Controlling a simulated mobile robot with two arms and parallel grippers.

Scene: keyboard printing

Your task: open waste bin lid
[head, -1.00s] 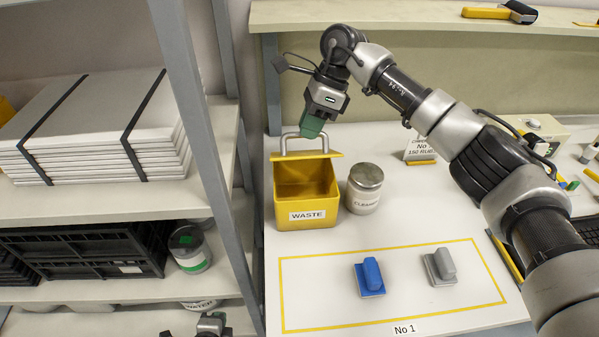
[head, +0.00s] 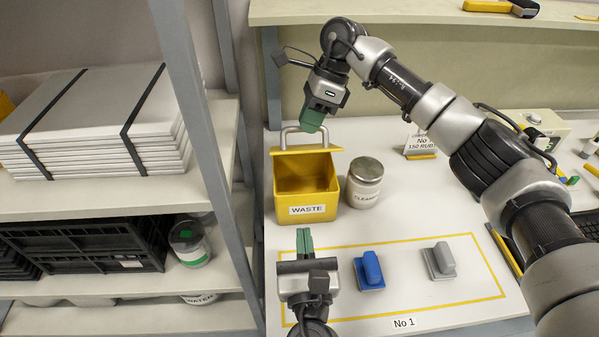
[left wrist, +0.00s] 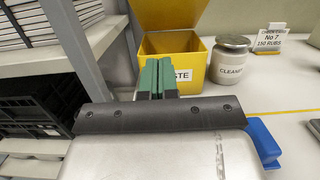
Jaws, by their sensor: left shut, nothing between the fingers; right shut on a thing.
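The yellow waste bin (head: 307,209) stands at the back left of the table, its inside visible from above. Its yellow lid (head: 306,150) is raised at the rear and also shows in the left wrist view (left wrist: 168,12). My right gripper (head: 312,122) is shut on the grey lid handle (head: 290,134). My left gripper (head: 304,236) is shut and empty, in front of the bin and left of the blue block. Its green fingers (left wrist: 157,76) overlap the bin front in the left wrist view, partly hiding the label. The gap between them and the bin cannot be told.
A lidded cleaner jar (head: 364,188) stands right of the bin. A blue block (head: 369,270) and a grey block (head: 439,260) lie inside the yellow outline. A shelf rack (head: 195,120) with trays is at the left. The table between jar and outline is clear.

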